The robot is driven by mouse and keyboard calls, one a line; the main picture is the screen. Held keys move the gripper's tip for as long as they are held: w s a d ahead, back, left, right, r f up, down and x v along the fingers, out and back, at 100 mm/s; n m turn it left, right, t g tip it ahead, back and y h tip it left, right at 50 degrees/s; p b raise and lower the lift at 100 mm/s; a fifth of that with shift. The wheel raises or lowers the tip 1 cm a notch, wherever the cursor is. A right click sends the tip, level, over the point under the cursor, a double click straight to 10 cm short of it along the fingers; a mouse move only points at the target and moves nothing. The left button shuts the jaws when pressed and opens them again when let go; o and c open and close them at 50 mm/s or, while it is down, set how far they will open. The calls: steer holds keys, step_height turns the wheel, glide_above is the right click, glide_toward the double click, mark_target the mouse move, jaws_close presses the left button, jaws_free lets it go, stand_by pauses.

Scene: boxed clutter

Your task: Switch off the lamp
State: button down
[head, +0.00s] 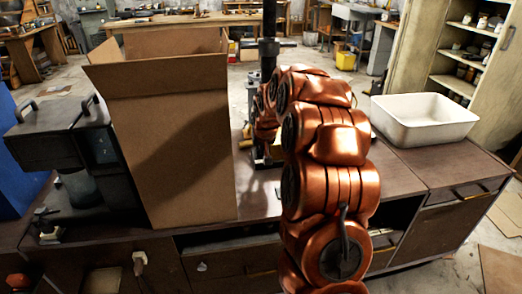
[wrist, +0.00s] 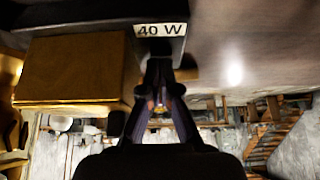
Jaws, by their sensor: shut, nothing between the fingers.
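A dark object with a white "40 W" label (wrist: 161,30) spans the upper part of the wrist view; it may be part of the lamp, but I cannot be sure. My gripper (wrist: 159,68) is shut and empty, its fingertips just below the label in the picture. I cannot tell if they touch the dark object. No switch can be made out. In the head view my copper arm covers the middle of the workbench and hides my gripper. A black upright post (head: 268,45) stands behind the arm, its lower part partly hidden.
An open cardboard box (head: 175,150) stands left of my arm; a brown box side also shows in the wrist view (wrist: 70,70). A dark machine (head: 65,140) stands at the far left. A white tub (head: 425,135) sits on the right, with bare bench top (head: 400,172) before it.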

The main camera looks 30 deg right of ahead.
steer(key=shift+w+d+r, duration=0.1)
steer(key=shift+w+d, duration=0.05)
steer(key=shift+w, duration=0.15)
steer(key=shift+r, duration=0.15)
steer(key=shift+r, duration=0.25)
steer(key=r+p, duration=0.1)
steer(key=r, duration=0.2)
steer(key=shift+w+r, duration=0.15)
steer(key=shift+w, duration=0.05)
steer(key=s+v, duration=0.1)
steer(key=v, duration=0.8)
steer(key=shift+s+a, duration=0.2)
